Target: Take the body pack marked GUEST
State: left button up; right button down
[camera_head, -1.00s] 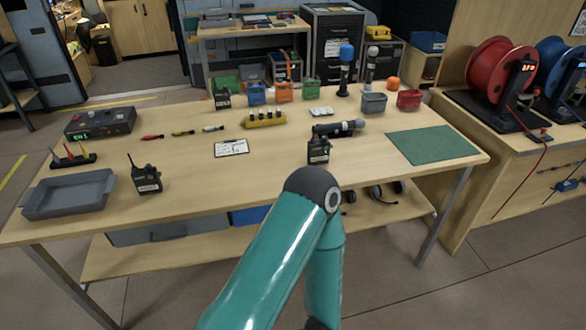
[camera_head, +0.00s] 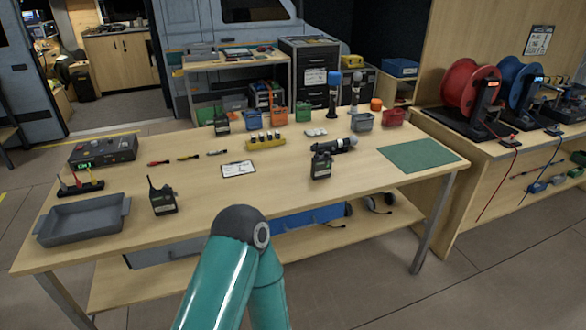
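One body pack (camera_head: 163,203) with a stub antenna is at the front left, right of the grey tray. A third body pack (camera_head: 222,127) stands at the back. The label lettering is too small to read, so I cannot tell which is marked GUEST. Only a teal arm link of mine shows at the bottom centre; neither gripper is in view.
A grey tray (camera_head: 82,236) is at the left front, below a dark receiver box (camera_head: 103,151). A white card (camera_head: 239,169) and a yellow battery holder (camera_head: 262,141) lie mid-bench. A green mat (camera_head: 419,155) lies at the right. The bench front between the left and right packs is clear.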

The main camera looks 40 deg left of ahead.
aim_at(320, 170)
jog(key=u, duration=0.7)
jog(key=i, duration=1)
